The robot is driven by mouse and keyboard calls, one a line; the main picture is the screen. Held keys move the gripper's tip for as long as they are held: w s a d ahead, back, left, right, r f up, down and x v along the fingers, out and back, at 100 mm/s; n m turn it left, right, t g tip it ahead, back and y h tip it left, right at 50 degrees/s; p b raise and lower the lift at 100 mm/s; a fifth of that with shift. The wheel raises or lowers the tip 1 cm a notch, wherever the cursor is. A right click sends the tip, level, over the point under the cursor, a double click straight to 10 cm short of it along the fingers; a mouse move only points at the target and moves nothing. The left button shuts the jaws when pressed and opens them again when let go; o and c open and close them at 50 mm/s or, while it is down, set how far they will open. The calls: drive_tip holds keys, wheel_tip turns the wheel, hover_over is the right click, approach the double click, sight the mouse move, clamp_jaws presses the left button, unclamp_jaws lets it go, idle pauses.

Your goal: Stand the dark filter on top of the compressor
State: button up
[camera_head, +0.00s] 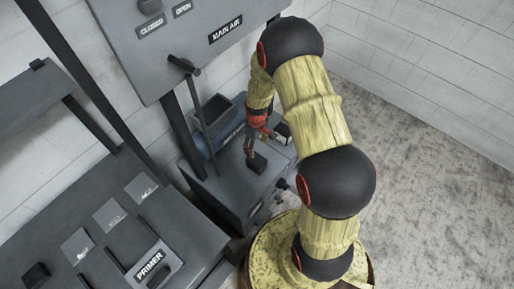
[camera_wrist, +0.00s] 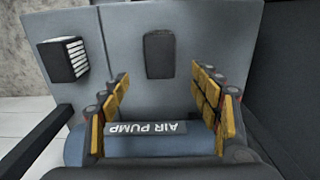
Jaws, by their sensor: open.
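The compressor (camera_head: 222,188) is a grey box with a blue tank, labelled AIR PUMP in the wrist view (camera_wrist: 184,142). A small dark block (camera_head: 257,163), apparently the dark filter, rests on its grey top. In the wrist view this dark block (camera_wrist: 159,54) has a plain rounded face; I cannot tell whether it stands or lies. My gripper (camera_head: 250,150) points down close to it. In the wrist view my gripper (camera_wrist: 159,80) is open and empty; the dark block shows beyond the gap between the fingertips, apart from both.
A second block with white slats (camera_wrist: 63,58), also in the head view (camera_head: 283,130), sits near the compressor top's edge. A grey MAIN AIR panel (camera_head: 190,40) with a lever hangs above. A PRIMER bench (camera_head: 110,215) stands at left. Open floor (camera_head: 420,140) lies right.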

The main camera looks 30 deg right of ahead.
drive_tip(key=s+a+r+m+t, duration=0.1)
drive_tip(key=s+a+r, duration=0.15)
drive_tip(key=r, duration=1.25)
drive_tip(key=s+a+r+m+t, duration=0.1)
drive_tip(key=a+r+t, duration=0.15)
drive_tip(key=r, duration=1.25)
drive_tip(key=s+a+r+m+t, duration=0.1)
drive_tip(key=s+a+r, duration=0.1)
drive_tip(key=s+r, duration=0.4)
drive_tip(key=s+a+r+m+t, duration=0.1)
drive_tip(key=s+a+r, duration=0.2)
drive_tip(key=s+r, duration=0.4)
drive_tip(key=s, duration=0.5)
drive_tip(key=shift+r, duration=0.2)
drive_tip(key=shift+s, duration=0.1)
